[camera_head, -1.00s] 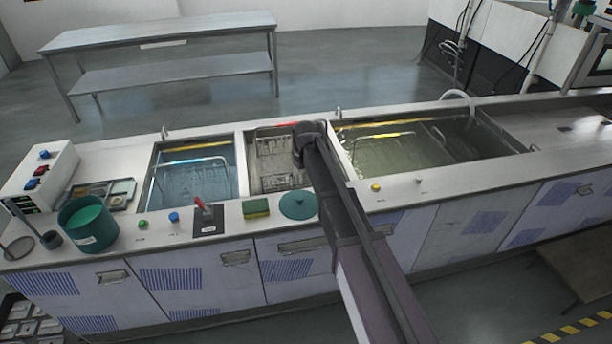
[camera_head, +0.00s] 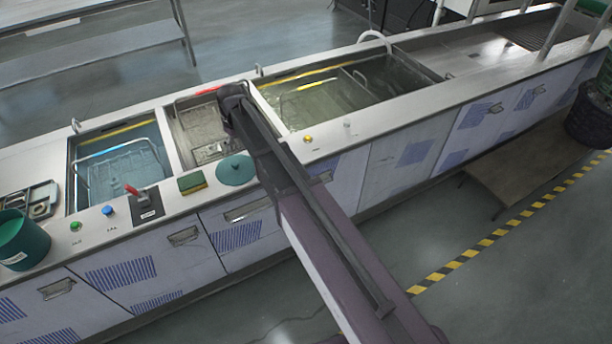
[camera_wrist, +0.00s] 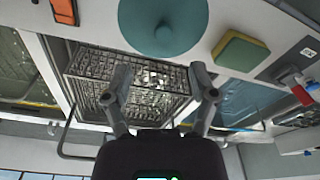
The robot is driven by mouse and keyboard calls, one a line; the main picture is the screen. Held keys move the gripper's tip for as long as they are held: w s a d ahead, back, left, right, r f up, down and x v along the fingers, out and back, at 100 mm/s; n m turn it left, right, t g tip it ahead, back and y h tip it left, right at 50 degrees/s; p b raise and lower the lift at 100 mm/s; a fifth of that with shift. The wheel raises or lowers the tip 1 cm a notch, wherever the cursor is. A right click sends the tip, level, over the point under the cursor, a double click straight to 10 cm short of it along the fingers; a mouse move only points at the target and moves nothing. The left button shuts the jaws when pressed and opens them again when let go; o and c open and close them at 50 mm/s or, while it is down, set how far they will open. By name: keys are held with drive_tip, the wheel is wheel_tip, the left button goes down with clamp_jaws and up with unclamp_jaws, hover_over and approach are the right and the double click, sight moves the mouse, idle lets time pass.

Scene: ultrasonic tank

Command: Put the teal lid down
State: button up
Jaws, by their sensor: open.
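The teal lid (camera_head: 236,169) lies flat on the counter's front strip, just in front of the middle tank, with a small knob on top. It also shows in the wrist view (camera_wrist: 163,26), at the top of the picture, beyond my fingertips. My gripper (camera_wrist: 161,88) is open and empty, with a clear gap between its two fingers. It hangs over the middle tank, apart from the lid. In the head view my arm hides the fingers.
A green and yellow sponge (camera_head: 192,182) lies just left of the lid. A red-handled switch (camera_head: 133,191) and a teal pot (camera_head: 20,240) are further left. A wire basket (camera_wrist: 128,85) sits in the middle tank. Water-filled tanks (camera_head: 118,160) flank it.

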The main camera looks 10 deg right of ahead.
drive_tip(key=s+d+m+g, duration=0.1)
drive_tip(key=s+d+m, duration=0.6)
drive_tip(key=s+d, duration=1.5)
drive_tip(key=shift+s+h, duration=0.4)
drive_tip(key=shift+s, duration=0.6)
drive_tip(key=shift+c, duration=1.2)
